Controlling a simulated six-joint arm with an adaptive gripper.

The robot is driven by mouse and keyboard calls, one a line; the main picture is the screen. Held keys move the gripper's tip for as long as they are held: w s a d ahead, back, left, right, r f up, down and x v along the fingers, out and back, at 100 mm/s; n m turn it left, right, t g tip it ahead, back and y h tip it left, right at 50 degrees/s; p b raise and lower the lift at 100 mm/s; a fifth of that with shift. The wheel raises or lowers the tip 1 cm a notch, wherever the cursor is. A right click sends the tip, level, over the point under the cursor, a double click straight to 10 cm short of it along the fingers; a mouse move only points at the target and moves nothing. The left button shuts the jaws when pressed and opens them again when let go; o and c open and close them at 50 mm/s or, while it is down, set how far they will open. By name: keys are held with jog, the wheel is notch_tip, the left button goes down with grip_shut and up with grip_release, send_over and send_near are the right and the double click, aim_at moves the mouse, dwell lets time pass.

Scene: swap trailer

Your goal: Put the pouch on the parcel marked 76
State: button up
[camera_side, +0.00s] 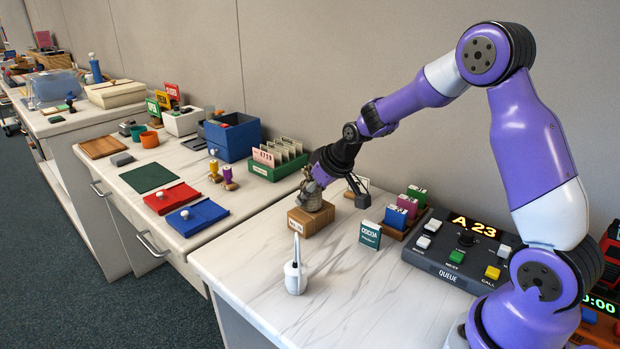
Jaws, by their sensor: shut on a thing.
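A brown parcel (312,221) stands on the white marble counter at the middle of the view. It has a pale label on its front face, too small to read. My gripper (317,183) points down right above the parcel. It is shut on a small grey-brown lump, which looks like the pouch (309,198). The pouch is at the parcel's top face, and I cannot tell whether it rests on it or is just above. My fingers hide part of the pouch. No readable 76 shows.
A white dispenser with a thin upright spout (295,275) stands in front of the parcel. A green card (370,234), a rack of coloured boxes (405,208) and a queue console (455,246) are at right. A green card tray (277,162) is behind left.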

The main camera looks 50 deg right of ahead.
jog(key=shift+f, duration=0.15)
jog(key=o, duration=1.2)
jog(key=shift+c, duration=0.2)
jog(key=shift+s+r, duration=0.15)
jog(key=shift+r, duration=0.35)
jog(key=v, duration=1.2)
jog(key=s+a+g, duration=0.1)
jog(key=s+a, duration=0.8)
jog(key=s, duration=0.5)
jog(key=shift+s+a+r, duration=0.3)
jog(key=shift+s+a, duration=0.05)
jog(key=shift+s, duration=0.05)
